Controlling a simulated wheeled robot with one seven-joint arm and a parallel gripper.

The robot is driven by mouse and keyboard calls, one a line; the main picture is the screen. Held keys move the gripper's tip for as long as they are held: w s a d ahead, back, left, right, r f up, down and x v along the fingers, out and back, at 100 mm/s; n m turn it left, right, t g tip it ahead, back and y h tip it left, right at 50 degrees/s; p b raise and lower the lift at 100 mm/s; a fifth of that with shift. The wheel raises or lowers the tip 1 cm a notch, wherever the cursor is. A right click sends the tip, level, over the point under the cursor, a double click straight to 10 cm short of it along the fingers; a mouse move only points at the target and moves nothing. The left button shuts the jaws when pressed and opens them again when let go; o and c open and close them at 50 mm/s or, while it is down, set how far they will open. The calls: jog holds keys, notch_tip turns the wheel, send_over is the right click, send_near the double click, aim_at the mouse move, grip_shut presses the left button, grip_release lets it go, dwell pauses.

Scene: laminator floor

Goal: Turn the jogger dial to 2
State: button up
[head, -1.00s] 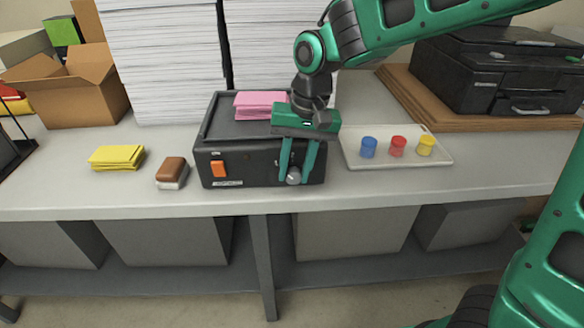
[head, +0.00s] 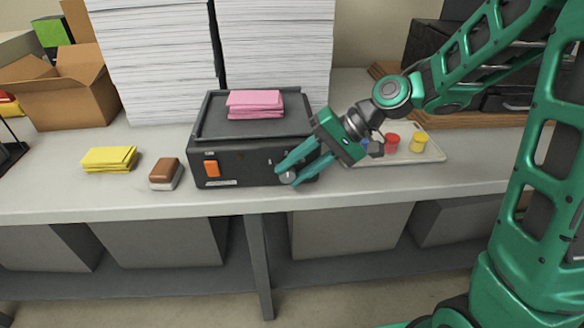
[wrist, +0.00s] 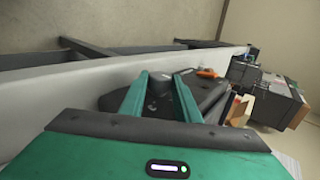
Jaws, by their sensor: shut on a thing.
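The jogger (head: 240,165) is a black box with a flat top tray, standing on the grey bench near its front edge. An orange switch (head: 211,168) is on the left of its front face. The dial (head: 287,177) is a small grey knob low on the right of the front face; it also shows in the wrist view (wrist: 160,79). My gripper (head: 284,172) comes in from the right, tilted, with its teal fingers shut on the dial. The dial's marks are hidden or too small to read, so its setting cannot be told.
Pink sheets (head: 254,104) lie on the jogger's top. A brown-and-white block (head: 166,174) and yellow sheets (head: 110,159) lie left of it. A tray (head: 428,157) with coloured pots is behind my gripper at right. Tall paper stacks (head: 155,60) stand behind.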

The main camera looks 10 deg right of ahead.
jog(key=shift+d+f, duration=0.1)
dwell(0.3)
jog(key=o, duration=1)
jog(key=shift+o, duration=0.2)
jog(key=v, duration=1)
jog(key=shift+d, duration=0.45)
jog(key=shift+w, duration=0.1)
jog(key=s+d+f+m+t+h, duration=0.1)
jog(key=s+d+f+h, duration=0.25)
jog(key=d, duration=0.35)
jog(key=s+d+f+m+h, duration=0.2)
jog(key=s+d+h, duration=0.15)
jog(key=d, duration=0.45)
jog(key=s+d+m+g+h, duration=0.1)
jog(key=s+d+m+h, duration=0.1)
jog(key=s+d, duration=0.7)
jog(key=s, duration=0.5)
jog(key=shift+s+d+f+m+g+h, duration=0.3)
jog(key=shift+d+f, duration=0.1)
